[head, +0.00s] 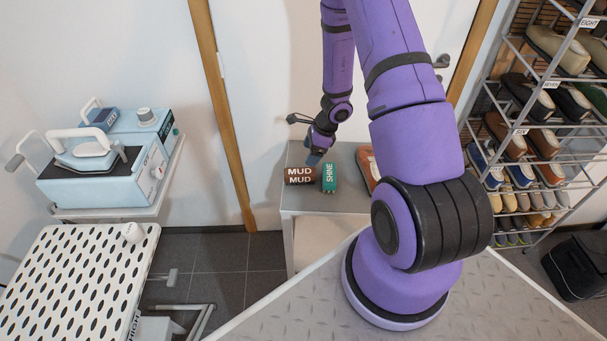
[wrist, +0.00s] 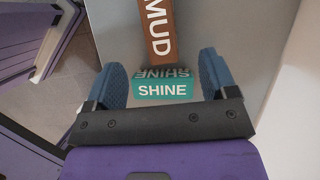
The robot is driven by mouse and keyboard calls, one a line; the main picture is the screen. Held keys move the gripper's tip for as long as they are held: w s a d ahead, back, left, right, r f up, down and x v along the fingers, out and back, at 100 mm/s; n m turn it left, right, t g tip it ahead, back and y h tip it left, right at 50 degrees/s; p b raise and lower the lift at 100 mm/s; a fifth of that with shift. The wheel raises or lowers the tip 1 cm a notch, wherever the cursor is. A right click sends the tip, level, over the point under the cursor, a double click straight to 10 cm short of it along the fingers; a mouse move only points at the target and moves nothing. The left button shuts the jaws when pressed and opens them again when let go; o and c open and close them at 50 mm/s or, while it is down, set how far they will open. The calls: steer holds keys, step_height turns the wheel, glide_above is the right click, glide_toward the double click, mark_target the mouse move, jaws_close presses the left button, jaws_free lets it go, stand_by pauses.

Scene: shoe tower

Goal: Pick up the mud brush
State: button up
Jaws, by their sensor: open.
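The mud brush (head: 299,181) is brown with white MUD lettering and lies at the left end of a grey bench top. A teal brush (head: 329,184) marked SHINE stands close to its right. My gripper (head: 316,157) is just above the two brushes. In the wrist view, my gripper (wrist: 162,72) is open with its blue pads apart. The teal brush (wrist: 163,90) appears between the pads, and the brown mud brush (wrist: 157,40) appears beyond it, cut off by the top edge. I cannot tell the height gap between pads and brushes.
A shoe (head: 367,167) lies on the grey bench (head: 347,200) right of the brushes, partly hidden by my arm. A shoe rack (head: 540,130) fills the right side. A blue-white machine (head: 105,165) and a perforated white table (head: 75,270) are at the left.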

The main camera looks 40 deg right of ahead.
mark_target(302, 171)
steer(key=shift+s+d+x, duration=0.1)
steer(key=shift+s+x, duration=0.05)
steer(key=shift+x, duration=2.55)
steer(key=shift+s+d+x, duration=0.1)
steer(key=shift+x, duration=2.65)
steer(key=shift+f, duration=0.4)
steer(key=c, duration=1.1)
steer(key=shift+c, duration=0.2)
steer(key=shift+r, duration=0.1)
step_height(302, 171, up, 10)
steer(key=shift+r, duration=0.15)
